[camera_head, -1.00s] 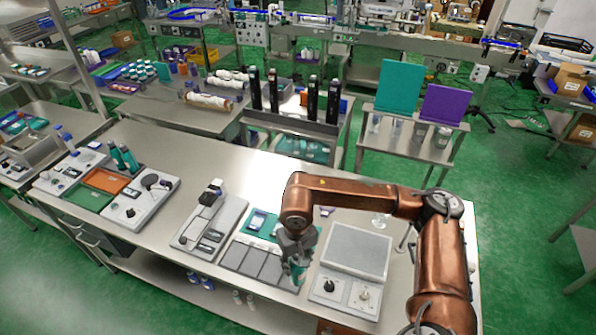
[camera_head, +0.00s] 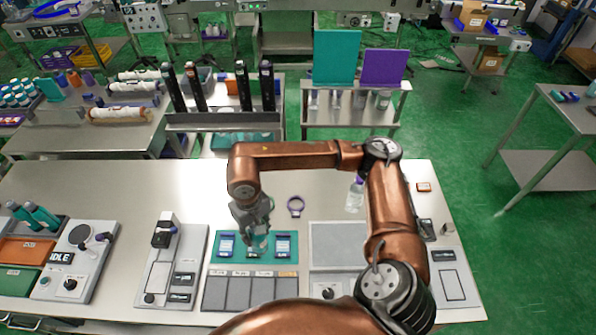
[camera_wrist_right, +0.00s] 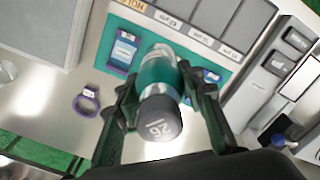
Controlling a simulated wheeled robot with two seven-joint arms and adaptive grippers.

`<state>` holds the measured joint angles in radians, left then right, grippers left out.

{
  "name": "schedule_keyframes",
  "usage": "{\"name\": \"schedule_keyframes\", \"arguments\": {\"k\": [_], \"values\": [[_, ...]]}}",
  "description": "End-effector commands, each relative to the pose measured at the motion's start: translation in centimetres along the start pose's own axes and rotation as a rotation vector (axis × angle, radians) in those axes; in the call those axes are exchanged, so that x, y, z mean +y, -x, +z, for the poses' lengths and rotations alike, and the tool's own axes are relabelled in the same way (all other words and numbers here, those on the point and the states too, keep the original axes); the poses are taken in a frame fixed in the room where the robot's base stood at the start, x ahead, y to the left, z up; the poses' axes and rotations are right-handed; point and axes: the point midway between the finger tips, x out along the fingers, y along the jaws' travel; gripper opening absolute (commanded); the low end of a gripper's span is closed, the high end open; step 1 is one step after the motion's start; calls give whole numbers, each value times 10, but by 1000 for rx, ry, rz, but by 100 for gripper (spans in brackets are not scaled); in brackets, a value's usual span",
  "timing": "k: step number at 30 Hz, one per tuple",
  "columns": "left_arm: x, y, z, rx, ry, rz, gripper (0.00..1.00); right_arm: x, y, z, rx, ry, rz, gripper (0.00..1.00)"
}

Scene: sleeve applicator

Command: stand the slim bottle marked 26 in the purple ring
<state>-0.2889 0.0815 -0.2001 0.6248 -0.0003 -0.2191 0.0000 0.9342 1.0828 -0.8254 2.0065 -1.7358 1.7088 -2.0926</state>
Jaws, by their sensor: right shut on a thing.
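The slim bottle marked 26 (camera_wrist_right: 158,95) has a teal body and a dark grey cap, which faces the camera in the right wrist view. My right gripper (camera_head: 256,238) is shut on it, with one dark finger on each side. In the head view the bottle is mostly hidden by the gripper, over the teal mat (camera_head: 270,262). The purple ring (camera_head: 296,213) lies on the bare steel bench just beyond and right of the mat. It is empty, with a small tag, and also shows in the right wrist view (camera_wrist_right: 92,94). My left gripper is out of view.
Purple-framed pieces (camera_head: 283,246) lie on the mat, with grey tiles (camera_head: 238,293) in front. A grey flat-plate device (camera_head: 338,244) stands right of the mat. A clear purple-capped bottle (camera_head: 354,196) stands near my forearm. The bench around the ring is clear.

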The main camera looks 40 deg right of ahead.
Motion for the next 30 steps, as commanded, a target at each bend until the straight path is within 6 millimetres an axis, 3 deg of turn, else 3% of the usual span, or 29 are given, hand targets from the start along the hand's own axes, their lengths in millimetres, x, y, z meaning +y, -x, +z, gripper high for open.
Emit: {"name": "schedule_keyframes", "arguments": {"k": [5, 8, 15, 21, 24, 30], "values": [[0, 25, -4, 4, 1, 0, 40, 11, 11, -22, -1, -166, 0, 3], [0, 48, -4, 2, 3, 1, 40, 29, 16, -43, -3, -354, -1, 3], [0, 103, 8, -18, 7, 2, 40, 106, 10, -82, -5, -871, 3, 3], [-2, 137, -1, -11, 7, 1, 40, 174, -4, -90, -3, -1223, 4, 3], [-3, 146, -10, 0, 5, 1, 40, 198, -10, -89, -2, -1338, 2, 3], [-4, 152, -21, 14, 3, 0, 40, 219, -20, -87, 1, -1433, 0, 3]]}}
